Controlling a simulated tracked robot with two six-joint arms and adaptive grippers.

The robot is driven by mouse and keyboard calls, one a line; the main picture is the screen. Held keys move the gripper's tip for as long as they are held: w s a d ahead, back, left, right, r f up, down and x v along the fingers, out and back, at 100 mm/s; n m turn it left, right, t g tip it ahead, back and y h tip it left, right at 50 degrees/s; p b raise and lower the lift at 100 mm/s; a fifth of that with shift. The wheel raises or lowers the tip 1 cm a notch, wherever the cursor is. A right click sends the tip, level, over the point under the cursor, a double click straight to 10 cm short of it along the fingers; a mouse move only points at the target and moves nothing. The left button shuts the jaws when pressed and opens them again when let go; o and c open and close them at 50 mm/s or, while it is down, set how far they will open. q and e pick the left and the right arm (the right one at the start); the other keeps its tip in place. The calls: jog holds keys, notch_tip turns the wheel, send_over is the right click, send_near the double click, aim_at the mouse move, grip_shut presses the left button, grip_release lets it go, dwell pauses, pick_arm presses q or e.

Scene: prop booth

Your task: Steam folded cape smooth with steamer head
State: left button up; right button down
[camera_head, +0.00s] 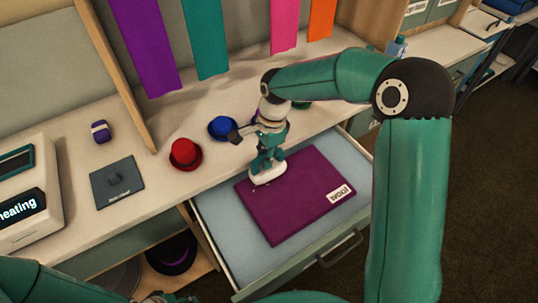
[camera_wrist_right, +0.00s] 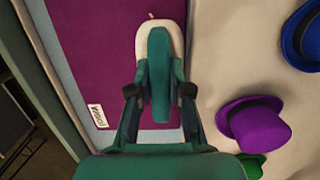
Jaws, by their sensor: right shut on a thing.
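The folded cape (camera_head: 290,215) is a flat dark purple rectangle with a white label, lying in an open drawer (camera_head: 222,240). The steamer head (camera_head: 268,174) has a pale sole and a teal handle. It is over the cape's upper left edge; whether it touches the cloth I cannot tell. My right gripper (camera_head: 268,155) is shut on the handle. In the right wrist view, the fingers (camera_wrist_right: 160,92) sit on both sides of the steamer head's handle (camera_wrist_right: 158,60), with the purple cape (camera_wrist_right: 95,45) beside and beneath it. Part of my left arm shows at the bottom left; its gripper is out of view.
A white machine (camera_head: 25,215) with a screen reading "heating" stands at left, beside a dark grey pad (camera_head: 117,183). A red hat (camera_head: 186,154), a blue hat (camera_head: 222,127) and a purple hat (camera_wrist_right: 258,122) stand on the counter. Coloured cloths hang behind. A hat (camera_head: 172,252) sits on a lower shelf.

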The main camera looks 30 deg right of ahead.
aim_at(253, 162)
jog(key=shift+s+a, duration=0.15)
jog(key=shift+a, duration=1.65)
jog(key=shift+r, duration=0.1)
dwell(0.4)
notch_tip(253, 162, up, 15)
jog(key=p, duration=1.1)
jog(key=shift+a, duration=0.1)
